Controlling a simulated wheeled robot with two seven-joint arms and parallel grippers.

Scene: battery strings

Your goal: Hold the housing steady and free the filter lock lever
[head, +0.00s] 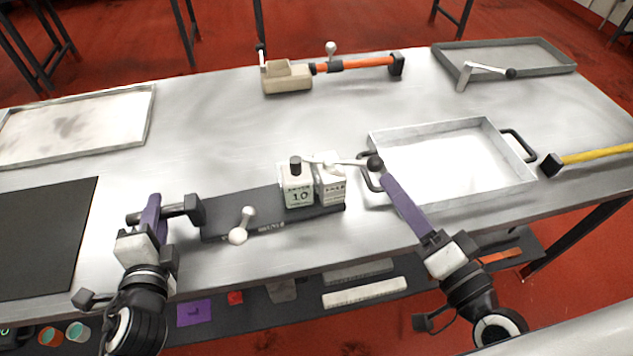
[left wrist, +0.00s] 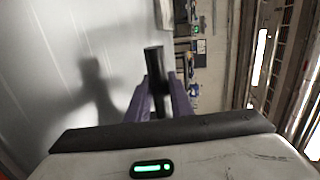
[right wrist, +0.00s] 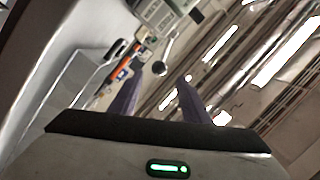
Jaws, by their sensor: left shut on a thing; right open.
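The housing is a long dark grey body (head: 265,205) near the table's front edge, with two pale labelled blocks (head: 299,190) at its right end. A dark bar with a block end (head: 194,210) is at its left. My left gripper (head: 152,210) is shut on this dark bar, which also shows between its fingers in the left wrist view (left wrist: 153,70). A pale lever (head: 335,161) crosses above the blocks and ends in a dark ball knob (head: 375,163). My right gripper (head: 388,181) is open beside the knob; the knob (right wrist: 160,68) shows beyond the fingertips in the right wrist view.
A metal tray with dark handles (head: 450,165) stands just right of the knob. A small pale-knobbed lever (head: 238,236) is on the housing's front. A yellow-handled tool (head: 597,155) lies far right, an orange-handled one (head: 355,64) at the back. The middle table is clear.

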